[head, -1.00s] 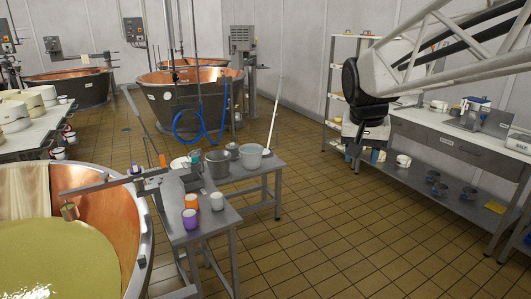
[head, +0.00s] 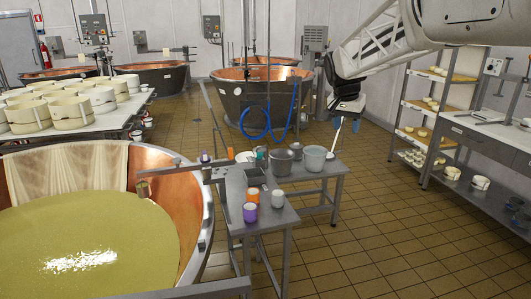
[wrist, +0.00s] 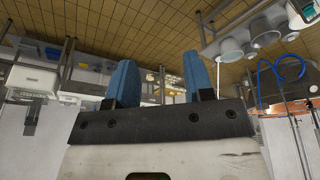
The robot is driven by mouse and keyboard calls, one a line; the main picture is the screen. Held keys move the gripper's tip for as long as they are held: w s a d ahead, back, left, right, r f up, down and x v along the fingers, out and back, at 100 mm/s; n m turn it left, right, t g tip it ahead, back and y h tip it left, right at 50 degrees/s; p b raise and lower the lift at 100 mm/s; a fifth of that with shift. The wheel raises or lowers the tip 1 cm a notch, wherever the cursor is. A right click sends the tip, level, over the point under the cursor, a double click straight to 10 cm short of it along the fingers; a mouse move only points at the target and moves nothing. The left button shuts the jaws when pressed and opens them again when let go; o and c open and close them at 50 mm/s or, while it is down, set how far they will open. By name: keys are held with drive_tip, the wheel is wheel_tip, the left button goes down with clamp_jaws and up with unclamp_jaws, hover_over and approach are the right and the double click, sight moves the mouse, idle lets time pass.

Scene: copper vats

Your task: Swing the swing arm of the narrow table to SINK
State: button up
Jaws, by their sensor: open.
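The narrow table (head: 265,222) is a grey metal stand beside the big copper vat. Its swing arm (head: 188,169) is a thin grey bar that reaches left from the table over the vat's rim. A small brownish cylinder (head: 143,188) hangs at its left end, above the yellow-green liquid. No SINK mark can be read. My gripper (head: 346,124) is up at the right, beyond the tables in the picture and well apart from the swing arm. In the wrist view its two blue fingers (wrist: 160,80) are spread with nothing between them.
Orange, purple and white cups (head: 250,212) stand on the narrow table. A grey pot (head: 282,161) and a pale bucket (head: 315,157) stand on the adjoining table. The copper vat (head: 198,215) fills the lower left. The tiled floor (head: 385,225) to the right is clear.

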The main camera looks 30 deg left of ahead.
drive_tip(key=w+a+f, duration=0.2)
drive_tip(key=w+a, duration=0.1)
drive_tip(key=a, duration=0.8)
drive_tip(key=t, duration=0.1)
hover_over(230, 148)
drive_tip(key=s, duration=0.2)
drive_tip(key=f, duration=1.4)
drive_tip(key=shift+s+a, duration=0.1)
drive_tip(key=shift+a, duration=0.1)
drive_tip(key=shift+f, duration=0.15)
drive_tip(key=shift+x, duration=3.8)
clamp_jaws()
